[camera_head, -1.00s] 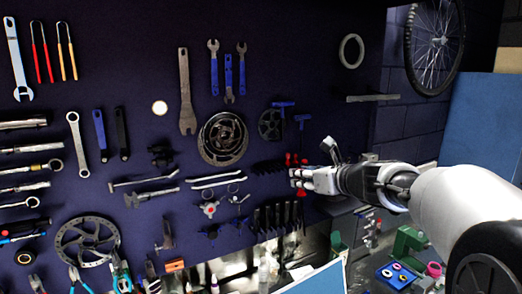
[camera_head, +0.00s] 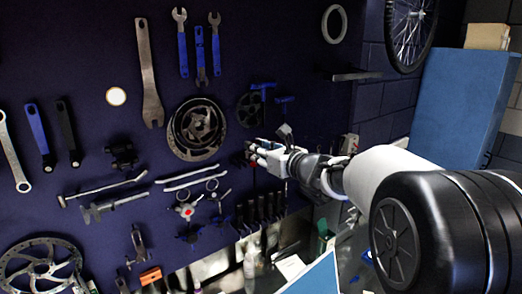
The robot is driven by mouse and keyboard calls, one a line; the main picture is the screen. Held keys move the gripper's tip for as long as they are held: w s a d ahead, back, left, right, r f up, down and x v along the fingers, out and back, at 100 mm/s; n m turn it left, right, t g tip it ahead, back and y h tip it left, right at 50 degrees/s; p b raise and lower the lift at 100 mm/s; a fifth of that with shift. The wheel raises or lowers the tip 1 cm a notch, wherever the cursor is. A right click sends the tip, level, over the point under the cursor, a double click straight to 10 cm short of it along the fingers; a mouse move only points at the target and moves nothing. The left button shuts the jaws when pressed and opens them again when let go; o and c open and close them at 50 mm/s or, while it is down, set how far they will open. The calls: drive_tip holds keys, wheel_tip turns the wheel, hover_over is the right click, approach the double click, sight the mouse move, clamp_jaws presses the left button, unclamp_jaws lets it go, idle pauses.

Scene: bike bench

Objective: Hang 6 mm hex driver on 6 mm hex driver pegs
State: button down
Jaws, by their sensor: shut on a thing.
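My gripper (camera_head: 257,156) is near the pegboard (camera_head: 85,85), right of the centre, with its fingers pointing left. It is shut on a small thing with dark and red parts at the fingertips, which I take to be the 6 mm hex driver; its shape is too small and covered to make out. The 6 mm hex driver pegs cannot be told apart here. Two blue T-handled tools, one at the upper left (camera_head: 263,87) and one at the lower right (camera_head: 285,100), hang just above my gripper. Whether the held thing touches the board is unclear.
A row of dark-handled tools (camera_head: 258,210) hangs just below my gripper. A chainring and disc (camera_head: 197,129) hang to its left, with thin levers (camera_head: 190,178) below. A grey shelf bar (camera_head: 357,76) juts out at the upper right. A blue panel (camera_head: 455,110) stands at right.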

drive_tip(key=p+x, duration=0.1)
drive_tip(key=x, duration=0.7)
drive_tip(key=shift+f, duration=0.35)
idle(0.4)
drive_tip(key=shift+s, duration=0.1)
idle(0.4)
drive_tip(key=c, duration=1.3)
unclamp_jaws()
drive_tip(key=shift+d, duration=0.1)
